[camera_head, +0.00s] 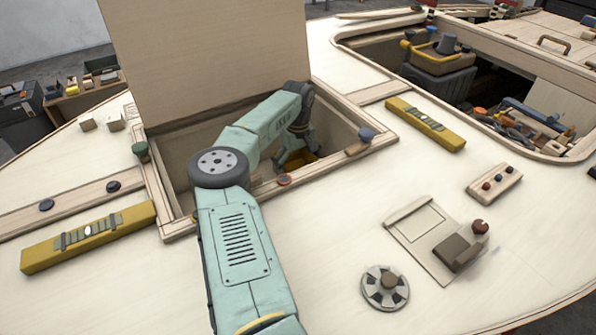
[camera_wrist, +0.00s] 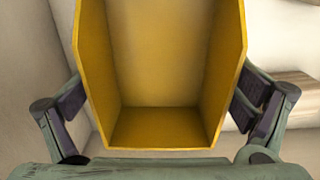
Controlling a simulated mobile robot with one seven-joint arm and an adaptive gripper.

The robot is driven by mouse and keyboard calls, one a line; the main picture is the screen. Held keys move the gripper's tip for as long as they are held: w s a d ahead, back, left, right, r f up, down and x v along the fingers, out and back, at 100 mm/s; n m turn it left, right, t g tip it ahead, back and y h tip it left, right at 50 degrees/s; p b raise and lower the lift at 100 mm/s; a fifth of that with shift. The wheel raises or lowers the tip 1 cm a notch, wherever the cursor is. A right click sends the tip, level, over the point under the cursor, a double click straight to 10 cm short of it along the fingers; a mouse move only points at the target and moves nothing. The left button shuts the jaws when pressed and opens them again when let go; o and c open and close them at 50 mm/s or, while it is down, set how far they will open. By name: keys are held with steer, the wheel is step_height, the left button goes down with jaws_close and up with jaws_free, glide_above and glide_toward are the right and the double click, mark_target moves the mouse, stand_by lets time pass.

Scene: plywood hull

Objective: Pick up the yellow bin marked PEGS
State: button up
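The yellow bin (camera_wrist: 157,60) fills the middle of the wrist view, seen from above into its empty inside. No PEGS marking shows in either view. In the head view only a small yellow part of the bin (camera_head: 305,160) shows under my gripper (camera_head: 293,150), down inside the open square hatch. In the wrist view my gripper (camera_wrist: 163,100) is open, with one dark-padded finger outside the left wall and one outside the right wall. The pads are close to the walls, with narrow gaps seeming to remain. The bin's underside is hidden.
The hatch frame (camera_head: 178,232) surrounds my forearm, and its raised lid (camera_head: 205,60) stands behind. Yellow levels (camera_head: 88,238) (camera_head: 425,124) lie on the plywood deck either side. A larger opening (camera_head: 520,90) at right holds tools.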

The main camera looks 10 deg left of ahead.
steer(key=c, duration=0.8)
steer(key=shift+o, duration=0.2)
steer(key=shift+r, duration=0.1)
